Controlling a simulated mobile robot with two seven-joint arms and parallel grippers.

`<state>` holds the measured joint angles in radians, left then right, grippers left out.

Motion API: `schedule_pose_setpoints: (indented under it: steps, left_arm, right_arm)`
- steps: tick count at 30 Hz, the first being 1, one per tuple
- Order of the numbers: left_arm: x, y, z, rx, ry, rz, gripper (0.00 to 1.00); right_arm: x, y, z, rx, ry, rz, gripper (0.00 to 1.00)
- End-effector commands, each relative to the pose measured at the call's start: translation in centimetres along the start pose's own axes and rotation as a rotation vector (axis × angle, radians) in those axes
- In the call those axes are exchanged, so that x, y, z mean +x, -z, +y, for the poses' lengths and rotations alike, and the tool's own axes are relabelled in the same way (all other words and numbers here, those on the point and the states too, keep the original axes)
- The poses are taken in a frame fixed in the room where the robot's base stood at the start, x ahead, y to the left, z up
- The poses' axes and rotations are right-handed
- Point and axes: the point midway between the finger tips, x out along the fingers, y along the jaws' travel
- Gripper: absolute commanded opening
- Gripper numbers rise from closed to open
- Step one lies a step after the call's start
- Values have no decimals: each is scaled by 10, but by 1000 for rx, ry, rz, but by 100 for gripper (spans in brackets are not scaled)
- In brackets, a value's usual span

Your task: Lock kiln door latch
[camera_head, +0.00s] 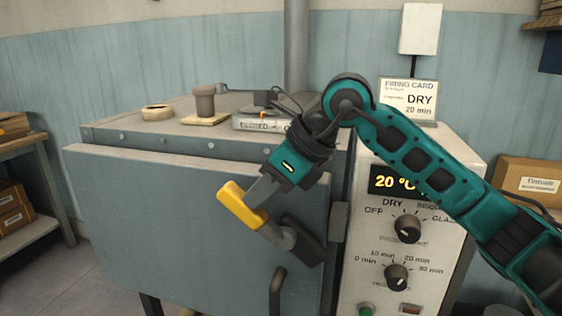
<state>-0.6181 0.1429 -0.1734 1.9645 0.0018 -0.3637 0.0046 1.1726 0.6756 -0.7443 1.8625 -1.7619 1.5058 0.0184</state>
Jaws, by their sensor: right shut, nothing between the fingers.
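The kiln (180,200) has a large grey front door that looks closed or nearly so. Its latch (300,243) is a dark block near the door's right edge with a grey lever. The lever slants up to the left and ends in a yellow grip (238,206). My right gripper (256,200) comes down from the upper right and is shut and empty. Its fingertips are at the upper right side of the yellow grip, touching or very close. They hide part of the grip's right end. My left gripper is not in view.
A dark door handle (277,290) is below the latch. A control panel (400,240) with two knobs and a "20 °C" display stands right of the door. A small sign (262,122) and a grey plug (204,100) are on the kiln top. A shelf (45,170) stands at left.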

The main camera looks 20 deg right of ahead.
Motion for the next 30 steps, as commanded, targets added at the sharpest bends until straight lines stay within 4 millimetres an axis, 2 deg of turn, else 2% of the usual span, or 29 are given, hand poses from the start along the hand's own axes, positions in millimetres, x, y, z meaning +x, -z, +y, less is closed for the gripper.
schedule_pose_setpoints:
  steps: [1,6,15,30]
  left_arm:
    - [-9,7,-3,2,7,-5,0]
    - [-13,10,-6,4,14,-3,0]
    - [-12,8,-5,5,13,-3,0]
    - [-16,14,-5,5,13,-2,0]
  right_arm:
    - [-2,-9,1,-2,-2,46,0]
    - [17,-12,1,-2,0,203,0]
    - [42,-12,0,1,-1,192,0]
    - [57,-12,0,0,-1,321,0]
